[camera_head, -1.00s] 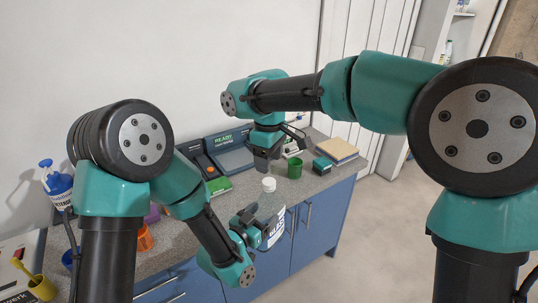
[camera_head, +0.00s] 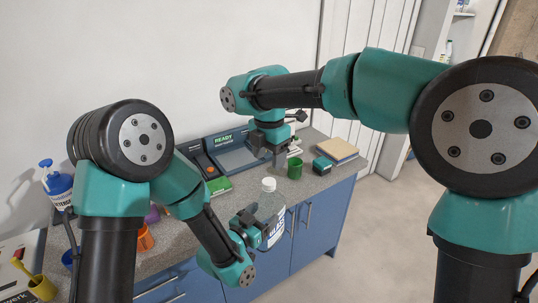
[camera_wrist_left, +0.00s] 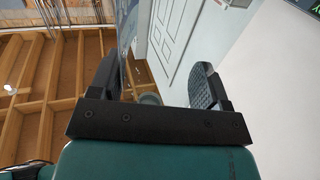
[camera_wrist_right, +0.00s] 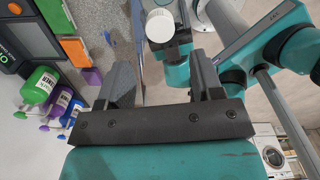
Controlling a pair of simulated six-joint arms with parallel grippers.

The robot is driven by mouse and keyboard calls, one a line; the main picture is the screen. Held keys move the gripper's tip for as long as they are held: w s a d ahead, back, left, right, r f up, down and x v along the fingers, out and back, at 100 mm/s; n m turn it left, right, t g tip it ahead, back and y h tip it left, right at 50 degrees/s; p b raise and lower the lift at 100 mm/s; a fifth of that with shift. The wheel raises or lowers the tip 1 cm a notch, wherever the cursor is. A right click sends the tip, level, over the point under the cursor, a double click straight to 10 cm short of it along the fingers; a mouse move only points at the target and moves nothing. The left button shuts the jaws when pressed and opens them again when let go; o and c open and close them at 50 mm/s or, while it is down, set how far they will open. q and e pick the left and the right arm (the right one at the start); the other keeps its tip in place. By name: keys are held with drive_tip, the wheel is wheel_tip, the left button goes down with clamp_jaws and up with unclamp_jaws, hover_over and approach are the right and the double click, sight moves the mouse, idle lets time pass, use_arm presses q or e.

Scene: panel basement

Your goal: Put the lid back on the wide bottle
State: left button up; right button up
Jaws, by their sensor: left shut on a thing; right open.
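The wide bottle (camera_head: 268,207) is clear, with a white and blue label, and stands upright in front of the counter edge. My left gripper (camera_head: 252,227) is shut on its body from the left. In the left wrist view only a clear strip of the bottle (camera_wrist_left: 126,28) shows beside one finger. The white lid (camera_head: 268,184) sits at the top of the bottle; I cannot tell how firmly it is seated. The lid also shows in the right wrist view (camera_wrist_right: 160,26), beyond the fingertips. My right gripper (camera_head: 279,160) is open and empty, above and slightly right of the lid, apart from it.
A green cup (camera_head: 295,168), a teal-black box (camera_head: 322,165) and a wooden board (camera_head: 338,150) stand on the counter to the right. A device with a READY screen (camera_head: 232,153) is at the back. A blue pump bottle (camera_head: 59,188) and cups are at the left.

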sight(269, 181)
drive_tip(key=shift+n, duration=1)
drive_tip(key=shift+f, duration=3.95)
